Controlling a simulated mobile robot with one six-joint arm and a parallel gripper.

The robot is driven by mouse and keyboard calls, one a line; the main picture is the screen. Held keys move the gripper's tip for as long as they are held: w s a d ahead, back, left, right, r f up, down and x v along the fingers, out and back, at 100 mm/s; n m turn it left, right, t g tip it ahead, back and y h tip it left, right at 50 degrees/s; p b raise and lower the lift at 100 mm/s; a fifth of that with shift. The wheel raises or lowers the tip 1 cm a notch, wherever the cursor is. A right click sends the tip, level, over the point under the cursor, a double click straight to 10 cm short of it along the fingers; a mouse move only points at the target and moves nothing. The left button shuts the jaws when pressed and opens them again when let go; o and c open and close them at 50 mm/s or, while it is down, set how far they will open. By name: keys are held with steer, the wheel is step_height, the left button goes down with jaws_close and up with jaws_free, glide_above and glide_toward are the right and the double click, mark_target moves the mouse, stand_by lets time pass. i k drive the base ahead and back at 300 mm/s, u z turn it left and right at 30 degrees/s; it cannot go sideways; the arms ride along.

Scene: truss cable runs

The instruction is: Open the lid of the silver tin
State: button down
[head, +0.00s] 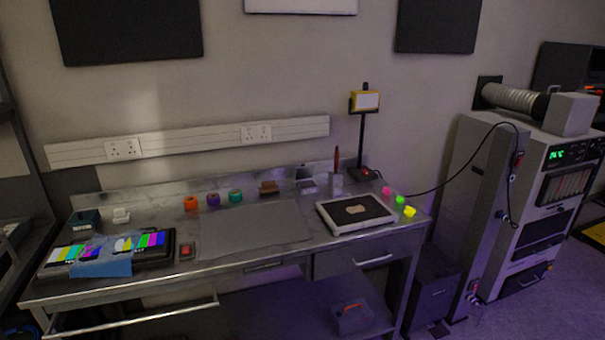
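A small silver-grey box (307,187) stands at the back of the metal workbench, right of centre, and looks like the silver tin. A darker flat part rises at its back and may be its lid, but it is too small to tell how far it stands open. My gripper is not in view, and nothing touches the box.
A silver cup (336,184) with a red tool stands just right of the box. A grey mat (255,230) lies clear in front. A white-framed tray (355,213) and lamp (364,101) stand to the right.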

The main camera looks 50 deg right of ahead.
mark_target(304, 172)
steer(key=u, duration=0.05)
steer(key=i, duration=0.95)
steer(key=z, duration=0.05)
